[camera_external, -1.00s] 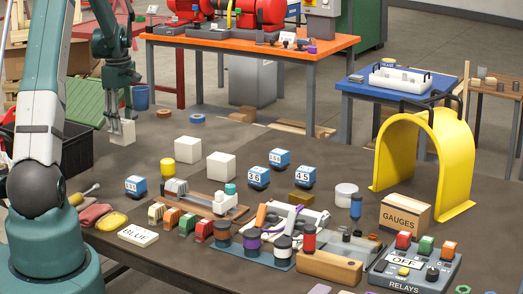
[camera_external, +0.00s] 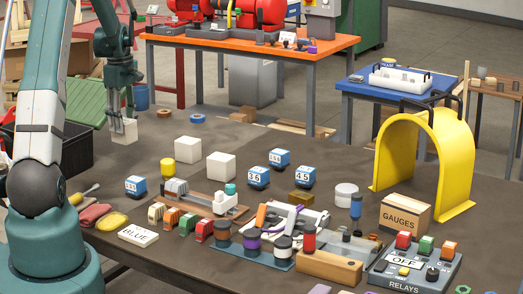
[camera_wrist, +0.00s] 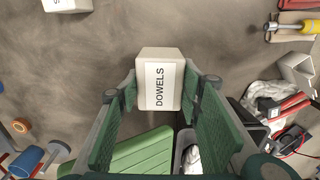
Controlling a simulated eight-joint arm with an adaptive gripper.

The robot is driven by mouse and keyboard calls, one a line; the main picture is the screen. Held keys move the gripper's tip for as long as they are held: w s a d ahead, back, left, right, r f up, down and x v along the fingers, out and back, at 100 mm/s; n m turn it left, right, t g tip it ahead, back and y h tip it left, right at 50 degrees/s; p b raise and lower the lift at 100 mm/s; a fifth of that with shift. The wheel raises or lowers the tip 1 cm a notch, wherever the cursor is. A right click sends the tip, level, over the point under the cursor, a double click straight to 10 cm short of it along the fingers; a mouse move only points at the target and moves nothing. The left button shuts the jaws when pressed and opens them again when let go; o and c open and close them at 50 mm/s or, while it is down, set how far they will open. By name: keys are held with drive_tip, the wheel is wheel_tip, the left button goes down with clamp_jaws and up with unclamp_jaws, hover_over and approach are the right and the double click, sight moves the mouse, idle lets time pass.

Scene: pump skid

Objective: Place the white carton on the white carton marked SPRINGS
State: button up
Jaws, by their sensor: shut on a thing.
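My gripper (camera_external: 123,117) is shut on a white carton (camera_external: 123,134) at the far left of the table in the external view. In the wrist view my gripper's fingers (camera_wrist: 160,88) press on both sides of this carton (camera_wrist: 145,70), whose label reads DOWELS. Whether it touches the tabletop is unclear. Two other white cartons stand on the table, one at the back (camera_external: 187,150) and one nearer and to the right (camera_external: 220,167); no lettering shows on them there. The wrist view cuts off a white carton (camera_wrist: 72,5) at the top left, with only an S legible.
Right of the held carton lie a blue tape roll (camera_external: 197,119) and an orange ring (camera_external: 164,113). Blue numbered cubes (camera_external: 258,177) stand further right. A black bin (camera_external: 75,150) and green slatted crate (camera_external: 86,103) are at left.

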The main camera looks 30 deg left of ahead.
drive_tip(key=w+d+r+p, duration=0.2)
drive_tip(key=w+d, duration=0.2)
drive_tip(key=d, duration=0.3)
drive_tip(key=w+d+r+p, duration=0.2)
drive_tip(key=w+d, duration=0.1)
drive_tip(key=d, duration=0.4)
wheel_tip(320, 180, up, 4)
drive_tip(key=p, duration=0.4)
hover_over(221, 156)
drive_tip(key=shift+s+d+f, duration=0.1)
drive_tip(key=shift+s+f, duration=0.05)
drive_tip(key=shift+f, duration=0.1)
wheel_tip(221, 156, down, 6)
drive_tip(key=shift+f, duration=0.15)
drive_tip(key=shift+f, duration=1.8)
drive_tip(key=shift+f, duration=0.15)
drive_tip(key=o, duration=1)
